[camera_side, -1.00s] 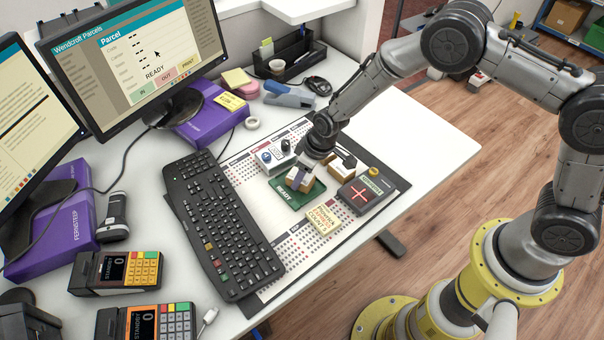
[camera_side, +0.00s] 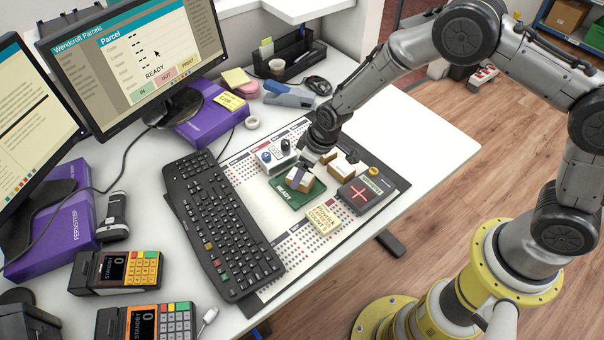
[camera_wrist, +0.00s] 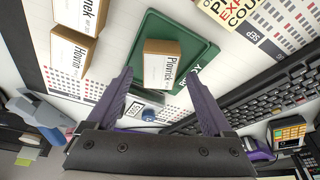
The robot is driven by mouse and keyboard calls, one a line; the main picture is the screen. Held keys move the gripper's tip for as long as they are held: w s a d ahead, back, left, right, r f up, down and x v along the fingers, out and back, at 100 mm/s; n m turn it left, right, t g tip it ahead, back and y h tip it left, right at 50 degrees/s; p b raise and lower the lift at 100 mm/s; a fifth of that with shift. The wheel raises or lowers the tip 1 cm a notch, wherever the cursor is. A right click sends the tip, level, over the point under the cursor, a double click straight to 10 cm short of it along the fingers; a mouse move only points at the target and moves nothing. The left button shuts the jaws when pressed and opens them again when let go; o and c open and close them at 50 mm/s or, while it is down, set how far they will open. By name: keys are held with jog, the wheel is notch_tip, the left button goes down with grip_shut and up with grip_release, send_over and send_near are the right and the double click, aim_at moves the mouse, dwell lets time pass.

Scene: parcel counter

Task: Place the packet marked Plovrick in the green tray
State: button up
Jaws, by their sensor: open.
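The brown packet marked Plovrick (camera_wrist: 160,66) lies on the green tray (camera_wrist: 204,50) in the wrist view, its white label facing my camera. In the side view the packet (camera_side: 299,179) also sits on the green tray (camera_side: 289,197), whose front edge reads READY. My gripper (camera_wrist: 162,78) is open and empty, its purple fingers apart at either side of the packet's near end. In the side view my gripper (camera_side: 308,166) is just above the packet and partly hides it.
Two other brown packets, one marked Hovra (camera_wrist: 71,55) and one with a label ending in "nek" (camera_wrist: 84,14), lie beside the tray. A dark box with a red cross (camera_side: 359,194), a cream notice block (camera_side: 323,220), a white switch box (camera_side: 274,156) and the keyboard (camera_side: 222,225) stand around it.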

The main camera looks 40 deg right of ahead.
jog(key=s+d+r+m+t, duration=0.1)
jog(key=s+d+r, duration=0.2)
jog(key=r, duration=0.7)
jog(key=s+d+r, duration=0.2)
jog(key=s+r, duration=0.1)
jog(key=r, duration=0.7)
jog(key=s+d+r+m, duration=0.2)
jog(key=s+d+r, duration=0.3)
jog(key=s+r, duration=0.3)
jog(key=s+d+r+m+t+h, duration=0.1)
jog(key=s+d, duration=0.3)
jog(key=s, duration=1.2)
jog(key=shift+d+r+m+t, duration=0.2)
jog(key=shift+r+m+t, duration=0.1)
jog(key=shift+r+m, duration=0.25)
jog(key=shift+w, duration=0.1)
